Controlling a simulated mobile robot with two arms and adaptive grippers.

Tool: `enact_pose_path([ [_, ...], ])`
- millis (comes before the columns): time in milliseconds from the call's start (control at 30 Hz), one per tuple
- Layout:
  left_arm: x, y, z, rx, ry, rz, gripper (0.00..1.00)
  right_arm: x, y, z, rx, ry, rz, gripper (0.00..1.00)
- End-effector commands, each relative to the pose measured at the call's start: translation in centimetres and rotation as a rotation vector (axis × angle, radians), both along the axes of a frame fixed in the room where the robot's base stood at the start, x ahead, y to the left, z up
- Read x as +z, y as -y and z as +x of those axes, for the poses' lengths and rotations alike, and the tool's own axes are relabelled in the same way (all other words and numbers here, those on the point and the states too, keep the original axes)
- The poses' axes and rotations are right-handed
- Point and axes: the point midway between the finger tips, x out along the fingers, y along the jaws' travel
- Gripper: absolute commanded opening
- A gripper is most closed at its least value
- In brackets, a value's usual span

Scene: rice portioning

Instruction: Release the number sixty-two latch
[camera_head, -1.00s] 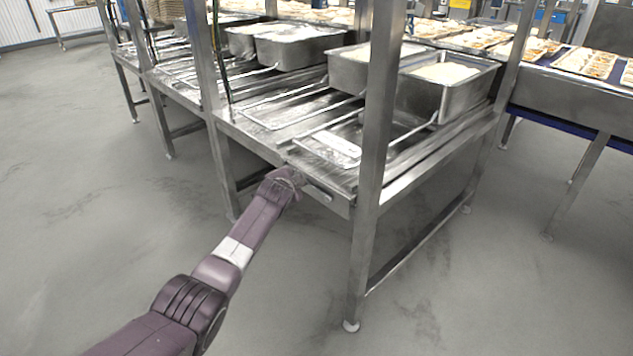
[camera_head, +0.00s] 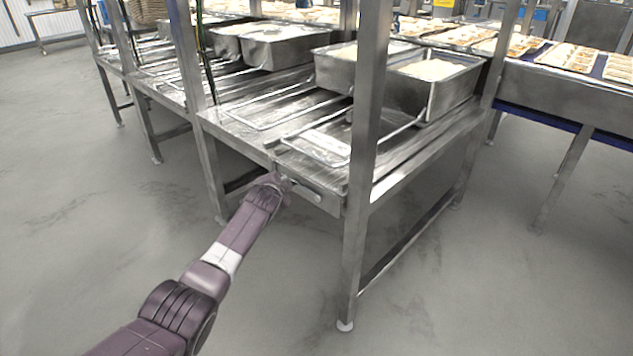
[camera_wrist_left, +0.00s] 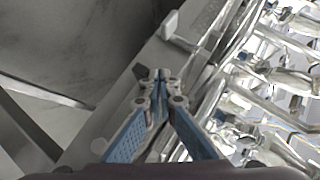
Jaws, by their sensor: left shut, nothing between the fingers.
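My left gripper (camera_head: 281,181) is at the front edge of the steel rack table. In the left wrist view my blue-padded fingers (camera_wrist_left: 160,76) are together, with nothing between them. A small light metal bar (camera_head: 306,188) sits on the table's front face, just right of my gripper. In the left wrist view a pale tab (camera_wrist_left: 174,27) sticks up from the steel edge beyond my fingertips, apart from them. A dark knob (camera_wrist_left: 140,70) lies close to the left of the tips. No number is readable, so I cannot tell which part is the number sixty-two latch.
The steel table (camera_head: 240,132) carries rails and deep metal pans, one holding rice (camera_head: 436,70). An upright post (camera_head: 364,150) stands right of my gripper. A conveyor with food trays (camera_head: 570,56) is at right. The floor (camera_head: 90,230) at left is clear.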

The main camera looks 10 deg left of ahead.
Motion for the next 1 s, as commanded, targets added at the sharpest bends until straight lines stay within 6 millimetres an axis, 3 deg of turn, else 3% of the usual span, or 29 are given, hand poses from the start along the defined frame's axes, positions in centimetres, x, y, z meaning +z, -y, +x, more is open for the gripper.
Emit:
enact_pose_path([
  [367,0.5,-0.1,-1.1,0.002,0.001,0.000,0.00,0.0,0.0,0.0,0.000,0.000,0.000,0.40],
  [1000,3.1,0.1,-6.9,0.000,0.002,0.001,0.00,0.0,0.0,0.0,0.000,0.001,0.000,0.40],
])
